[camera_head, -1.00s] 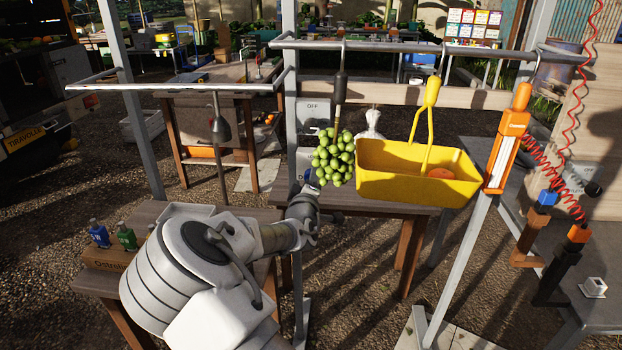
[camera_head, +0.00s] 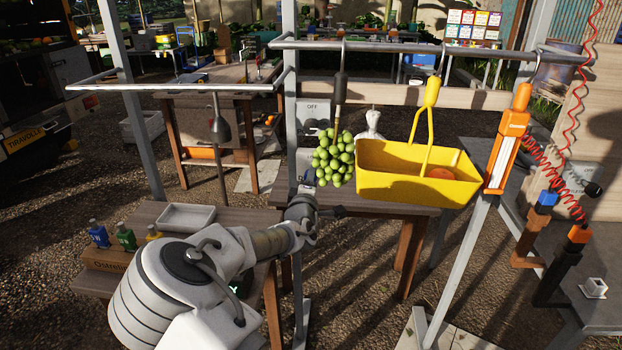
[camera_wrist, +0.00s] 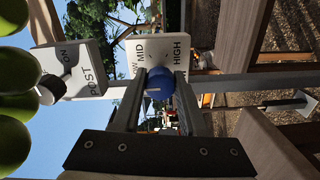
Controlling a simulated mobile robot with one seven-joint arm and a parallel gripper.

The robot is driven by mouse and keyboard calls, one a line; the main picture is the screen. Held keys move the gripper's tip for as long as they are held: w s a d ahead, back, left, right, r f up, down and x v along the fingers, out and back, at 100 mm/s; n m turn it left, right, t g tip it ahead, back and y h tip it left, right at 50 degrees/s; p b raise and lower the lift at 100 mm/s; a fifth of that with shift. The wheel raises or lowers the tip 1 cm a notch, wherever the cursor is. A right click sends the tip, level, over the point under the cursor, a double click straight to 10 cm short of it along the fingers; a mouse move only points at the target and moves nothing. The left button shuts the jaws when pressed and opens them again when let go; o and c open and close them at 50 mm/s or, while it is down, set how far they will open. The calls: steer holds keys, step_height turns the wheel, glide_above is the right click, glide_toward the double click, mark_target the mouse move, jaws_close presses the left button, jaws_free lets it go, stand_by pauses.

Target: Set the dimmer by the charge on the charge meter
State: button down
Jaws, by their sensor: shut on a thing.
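The dimmer is a white plate (camera_wrist: 163,47) marked MID and HIGH in the wrist view, with a third, partly hidden label at its left. It carries a round blue knob (camera_wrist: 160,82) with a small pale mark. My gripper (camera_wrist: 160,88) is shut on the blue knob, a finger on each side. I cannot tell which label the knob points to.
A white switch box (camera_wrist: 75,70) marked ON is close by in the wrist view.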

steer(key=shift+c, duration=2.2)
jaws_free()
steer(key=s+p, duration=0.1)
steer(key=s, duration=1.6)
steer(key=shift+s+a+r+p, duration=0.2)
steer(key=shift+a+r+p, duration=0.05)
steer(key=shift+a+p, duration=0.15)
